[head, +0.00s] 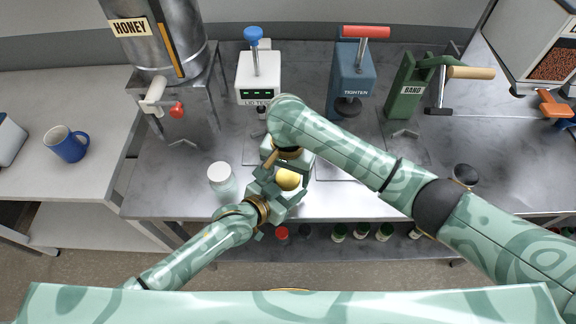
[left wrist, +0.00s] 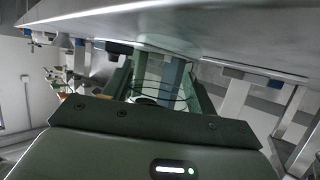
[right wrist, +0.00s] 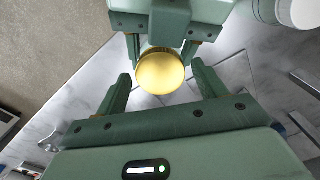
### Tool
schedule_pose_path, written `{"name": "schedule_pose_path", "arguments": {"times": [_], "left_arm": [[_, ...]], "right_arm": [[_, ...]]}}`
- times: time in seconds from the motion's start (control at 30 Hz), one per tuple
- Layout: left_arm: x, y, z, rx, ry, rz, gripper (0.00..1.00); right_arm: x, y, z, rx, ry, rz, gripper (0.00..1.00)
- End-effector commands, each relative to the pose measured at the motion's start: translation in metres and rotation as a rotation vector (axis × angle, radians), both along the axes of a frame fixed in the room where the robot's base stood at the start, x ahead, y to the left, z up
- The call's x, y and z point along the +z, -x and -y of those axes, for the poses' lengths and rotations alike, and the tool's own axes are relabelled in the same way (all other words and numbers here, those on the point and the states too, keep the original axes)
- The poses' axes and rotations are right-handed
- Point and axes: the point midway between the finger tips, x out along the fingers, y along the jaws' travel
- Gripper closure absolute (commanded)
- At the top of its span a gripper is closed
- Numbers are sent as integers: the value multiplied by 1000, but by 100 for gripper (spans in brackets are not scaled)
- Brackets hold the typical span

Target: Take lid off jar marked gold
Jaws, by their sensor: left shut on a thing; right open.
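The jar with the gold lid (head: 288,179) stands near the front edge of the steel table; its body is mostly hidden by my grippers. The round gold lid also shows in the right wrist view (right wrist: 160,73). My left gripper (head: 284,184) is shut on the jar, and in the left wrist view its fingers (left wrist: 160,85) close around the glass. My right gripper (right wrist: 160,85) is open above the jar, its fingers apart on either side of the lid, with no clear contact visible. No marking on the jar is readable.
A white-lidded jar (head: 221,177) stands to the left. Behind are the lid tester (head: 258,80), the blue TIGHTEN press (head: 353,75) and the green BAND device (head: 408,88). The HONEY tank (head: 160,40) is at the back left. A dark-topped jar (head: 465,174) is at the right.

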Motion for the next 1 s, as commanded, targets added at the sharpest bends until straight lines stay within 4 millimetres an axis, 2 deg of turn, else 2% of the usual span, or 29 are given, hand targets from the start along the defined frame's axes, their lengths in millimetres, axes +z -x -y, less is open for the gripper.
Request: {"name": "schedule_pose_path", "arguments": {"times": [0.17,0.3,0.33,0.53,0.77,1.0], "left_arm": [[-2,1,-1,0,-4,-3,100],[-2,1,-1,0,-3,-2,100],[-2,1,-1,0,-3,-2,100],[-2,1,-1,1,-4,-2,100],[-2,1,-1,1,-4,-2,100],[-2,1,-1,1,-4,-2,100]], "right_arm": [[0,0,0,0,0,0,30],[0,0,0,0,0,0,69],[0,0,0,0,0,0,75],[0,0,0,25,0,1,75],[1,-1,1,290,1,1,75],[0,-1,1,297,1,1,75]]}}
